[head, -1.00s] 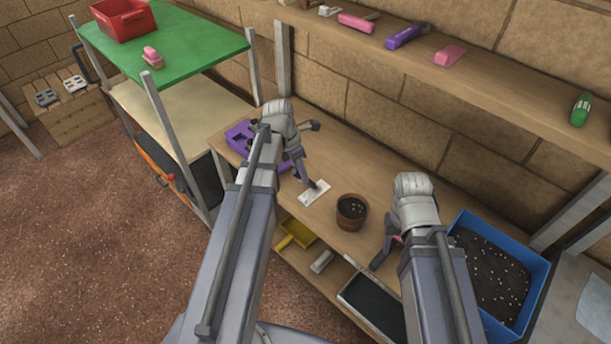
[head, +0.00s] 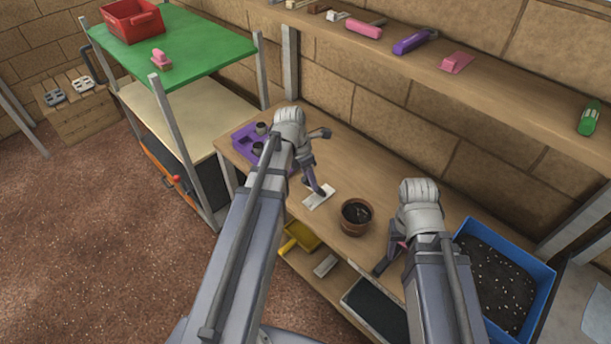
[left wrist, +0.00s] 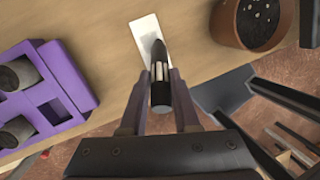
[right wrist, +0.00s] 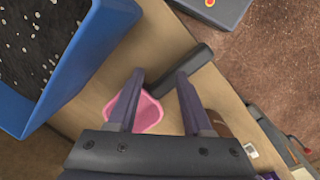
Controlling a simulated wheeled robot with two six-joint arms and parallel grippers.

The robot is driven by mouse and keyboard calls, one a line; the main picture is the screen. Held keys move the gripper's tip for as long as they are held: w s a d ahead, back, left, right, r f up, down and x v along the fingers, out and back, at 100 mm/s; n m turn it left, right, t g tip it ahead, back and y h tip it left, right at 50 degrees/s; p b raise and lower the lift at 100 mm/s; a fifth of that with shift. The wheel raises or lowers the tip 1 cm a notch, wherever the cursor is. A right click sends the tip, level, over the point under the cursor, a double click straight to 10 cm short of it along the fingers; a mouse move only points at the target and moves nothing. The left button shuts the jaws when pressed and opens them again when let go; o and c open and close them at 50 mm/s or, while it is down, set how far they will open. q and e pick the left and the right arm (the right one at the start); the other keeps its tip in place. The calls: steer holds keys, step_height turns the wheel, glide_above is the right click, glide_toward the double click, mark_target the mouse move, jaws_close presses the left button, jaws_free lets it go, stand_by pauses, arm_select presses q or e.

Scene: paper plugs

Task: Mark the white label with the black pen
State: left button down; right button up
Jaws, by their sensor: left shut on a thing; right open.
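The white label (head: 320,202) lies flat on the wooden bench near its front edge. It also shows in the left wrist view (left wrist: 144,29). My left gripper (left wrist: 158,97) is shut on the black pen (left wrist: 159,62), whose dark tip points over the label. I cannot tell whether the tip touches it. In the head view the left gripper (head: 316,185) is right above the label, and the pen is hard to make out. My right gripper (right wrist: 160,90) is open above the bench front, right of the label, with a pink container below its fingers.
A brown pot (head: 356,216) with dark soil stands right of the label. A purple tray (head: 243,140) holding dark plugs sits to the left. A blue bin (head: 546,282) of soil is at the right. The pink container (right wrist: 147,113) is beneath the right gripper. A wall shelf runs above.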

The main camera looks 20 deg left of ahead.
arm_select(q)
steer(key=shift+s+d, duration=0.15)
steer(key=shift+d, duration=0.2)
arm_select(e)
steer(key=shift+r, duration=0.1)
arm_select(q)
step_height(320, 180, up, 6)
steer(key=p, duration=0.6)
arm_select(e)
step_height(320, 180, up, 6)
arm_select(q)
steer(key=shift+r, duration=0.1)
step_height(320, 180, up, 3)
steer(key=p, duration=0.3)
arm_select(e)
step_height(320, 180, up, 3)
steer(key=shift+f, duration=0.1)
arm_select(q)
steer(key=shift+f, duration=0.25)
arm_select(e)
steer(key=shift+f, duration=0.1)
